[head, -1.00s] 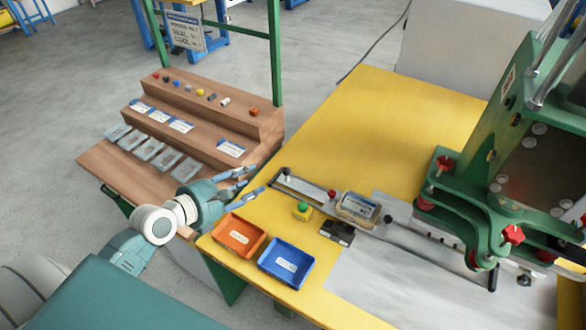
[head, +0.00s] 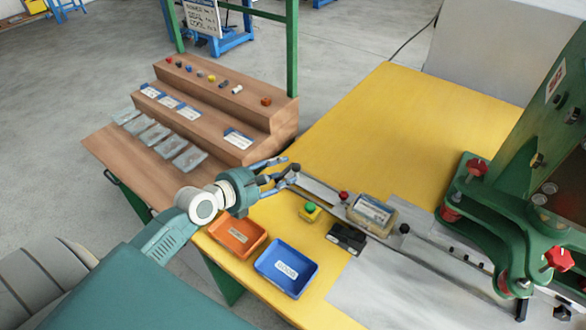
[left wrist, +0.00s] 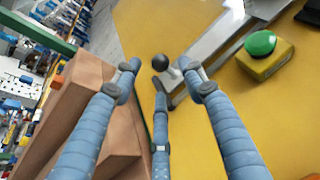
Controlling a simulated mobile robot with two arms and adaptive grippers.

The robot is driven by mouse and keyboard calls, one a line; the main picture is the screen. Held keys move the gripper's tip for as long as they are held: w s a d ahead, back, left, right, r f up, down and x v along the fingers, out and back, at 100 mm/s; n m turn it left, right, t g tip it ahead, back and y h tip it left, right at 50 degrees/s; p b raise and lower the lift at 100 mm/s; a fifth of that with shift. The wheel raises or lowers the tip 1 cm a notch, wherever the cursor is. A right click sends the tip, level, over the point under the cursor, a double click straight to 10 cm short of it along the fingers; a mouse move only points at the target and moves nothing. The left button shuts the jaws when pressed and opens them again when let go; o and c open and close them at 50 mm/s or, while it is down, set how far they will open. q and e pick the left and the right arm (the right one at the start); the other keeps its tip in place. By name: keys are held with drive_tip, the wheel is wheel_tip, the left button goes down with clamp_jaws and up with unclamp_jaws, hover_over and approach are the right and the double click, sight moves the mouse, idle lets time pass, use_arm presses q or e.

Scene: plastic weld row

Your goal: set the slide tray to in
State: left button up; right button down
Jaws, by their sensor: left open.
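The slide tray (head: 372,212), a clear-walled holder with a labelled item in it, sits on a metal rail (head: 320,190) on the yellow table, left of the green press. A black ball knob (left wrist: 160,62) shows at the rail's left end in the left wrist view. My left gripper (head: 287,170) is at that end, open and empty. In the left wrist view its fingers (left wrist: 159,75) are spread, with the knob appearing between and just beyond the tips. I cannot tell whether they touch it. My right gripper is not in view.
A green button on a yellow box (head: 310,212) stands beside the rail. An orange bin (head: 237,236) and a blue bin (head: 286,268) lie at the table's near edge. A brown stepped rack (head: 215,125) is left. The green press (head: 515,215) stands right. The far yellow tabletop is clear.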

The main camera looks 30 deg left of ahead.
sight(293, 168)
use_arm(q)
drive_tip(key=x, duration=0.5)
drive_tip(key=shift+w+f, duration=0.15)
drive_tip(key=shift+w, duration=0.15)
clamp_jaws()
